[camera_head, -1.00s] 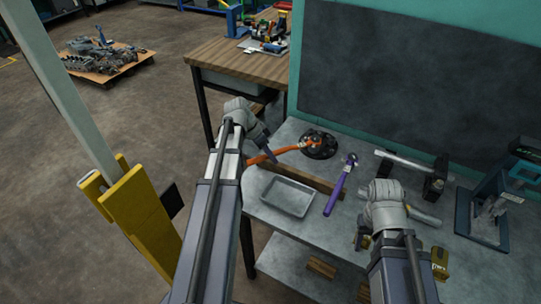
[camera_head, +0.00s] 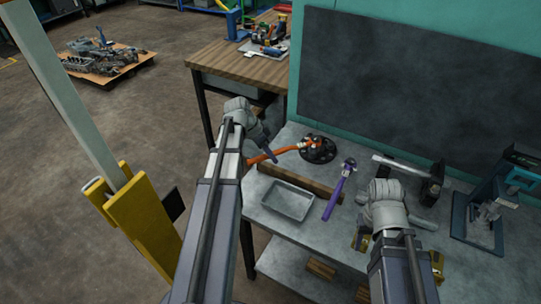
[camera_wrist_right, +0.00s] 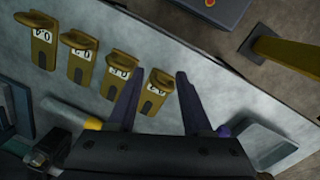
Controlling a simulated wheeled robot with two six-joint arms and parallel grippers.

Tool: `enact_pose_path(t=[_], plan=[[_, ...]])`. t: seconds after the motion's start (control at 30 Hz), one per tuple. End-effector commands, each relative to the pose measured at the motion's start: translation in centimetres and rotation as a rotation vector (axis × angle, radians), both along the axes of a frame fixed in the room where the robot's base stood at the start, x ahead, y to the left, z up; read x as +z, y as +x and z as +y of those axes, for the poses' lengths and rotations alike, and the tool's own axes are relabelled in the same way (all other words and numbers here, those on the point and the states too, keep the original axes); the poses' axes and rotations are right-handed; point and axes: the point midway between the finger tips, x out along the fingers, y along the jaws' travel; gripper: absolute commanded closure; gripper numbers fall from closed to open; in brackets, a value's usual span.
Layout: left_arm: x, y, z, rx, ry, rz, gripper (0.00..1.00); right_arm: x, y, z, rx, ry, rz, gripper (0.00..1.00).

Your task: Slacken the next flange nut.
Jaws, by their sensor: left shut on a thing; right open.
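The black round flange (camera_head: 319,149) with its studs or nuts lies on the grey bench, centre. An orange-handled wrench (camera_head: 284,151) reaches from my left gripper to the flange's top; its head is over the flange, but which nut it touches is too small to tell. My left gripper (camera_head: 268,149) is shut on the orange wrench near the left of the flange. My right gripper (camera_wrist_right: 160,98) is open and empty above the bench front, with yellow numbered holders (camera_wrist_right: 153,92) beyond its fingers. Its fingertips are hidden in the head view.
A grey tray (camera_head: 288,201), a purple-handled tool (camera_head: 336,195) and a wooden block (camera_head: 300,181) lie between the arms. A stand with a metal bar (camera_head: 405,167) and a dark press-like fixture (camera_head: 481,215) are at right. A yellow post base (camera_head: 143,215) stands at left.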

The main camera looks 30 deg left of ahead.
Motion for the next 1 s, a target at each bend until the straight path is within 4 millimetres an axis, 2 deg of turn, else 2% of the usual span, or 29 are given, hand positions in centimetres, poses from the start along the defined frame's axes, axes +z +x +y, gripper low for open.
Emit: enact_pose_path(t=[0.37,1.0], plan=[[-0.2,0.1,0.0,0.0,-0.001,-0.002,1.0,-0.3,0.0,0.0,0.0,0.0,0.0,0.5],[-2.3,0.1,0.0,0.0,-0.001,-0.002,1.0,-2.3,0.0,0.0,0.0,0.0,0.0,0.5]])
